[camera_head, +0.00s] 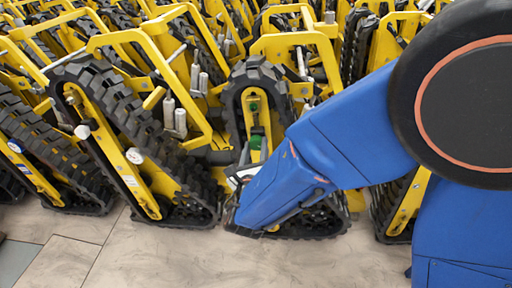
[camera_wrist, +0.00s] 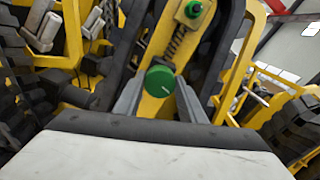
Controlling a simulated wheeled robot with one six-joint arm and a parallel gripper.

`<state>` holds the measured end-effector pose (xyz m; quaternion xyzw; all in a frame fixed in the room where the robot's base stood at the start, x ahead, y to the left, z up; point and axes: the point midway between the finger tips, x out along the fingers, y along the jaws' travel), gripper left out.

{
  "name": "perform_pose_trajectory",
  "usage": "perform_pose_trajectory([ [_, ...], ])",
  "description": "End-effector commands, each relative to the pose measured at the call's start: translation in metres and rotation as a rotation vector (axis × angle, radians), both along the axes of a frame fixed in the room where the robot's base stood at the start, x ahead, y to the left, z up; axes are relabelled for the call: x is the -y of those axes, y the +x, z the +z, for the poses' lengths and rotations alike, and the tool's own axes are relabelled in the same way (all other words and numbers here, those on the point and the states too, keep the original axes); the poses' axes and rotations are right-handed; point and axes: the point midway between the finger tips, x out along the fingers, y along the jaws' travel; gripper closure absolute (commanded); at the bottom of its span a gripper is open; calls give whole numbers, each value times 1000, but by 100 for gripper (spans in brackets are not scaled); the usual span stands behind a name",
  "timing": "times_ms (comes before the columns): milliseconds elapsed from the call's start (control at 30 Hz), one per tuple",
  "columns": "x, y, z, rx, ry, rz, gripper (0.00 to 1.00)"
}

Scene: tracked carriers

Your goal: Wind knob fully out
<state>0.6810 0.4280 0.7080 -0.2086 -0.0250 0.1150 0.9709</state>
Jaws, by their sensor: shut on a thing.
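The green knob (camera_wrist: 160,82) is round with a pale line on its face, and sits on the yellow bar of a tracked carrier in the wrist view. My gripper (camera_wrist: 160,96) has its two grey fingers on either side of the knob and is shut on it. In the head view the knob (camera_head: 256,141) shows as a small green patch beside my blue arm. The fingertips are mostly hidden there by the arm. A coil spring (camera_wrist: 177,42) lies above the knob on the same bar.
A smaller green part (camera_wrist: 193,9) sits higher on the bar. Black rubber tracks (camera_head: 256,78) loop around the bar. More yellow tracked carriers (camera_head: 140,165) stand close on the left and behind. The pale tiled floor (camera_head: 150,255) in front is clear.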

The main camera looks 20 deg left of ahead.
Motion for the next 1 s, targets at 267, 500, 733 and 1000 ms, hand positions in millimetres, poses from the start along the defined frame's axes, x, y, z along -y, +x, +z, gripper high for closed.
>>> perform_pose_trajectory([
  [267, 0, -1, -3, 18, -94, 1, 86],
  [500, 0, -1, -3, 22, -114, 1, 86],
  [733, 1, -1, -3, 22, -114, 1, 86],
  [1000, 0, 0, -2, 23, -112, 1, 45],
])
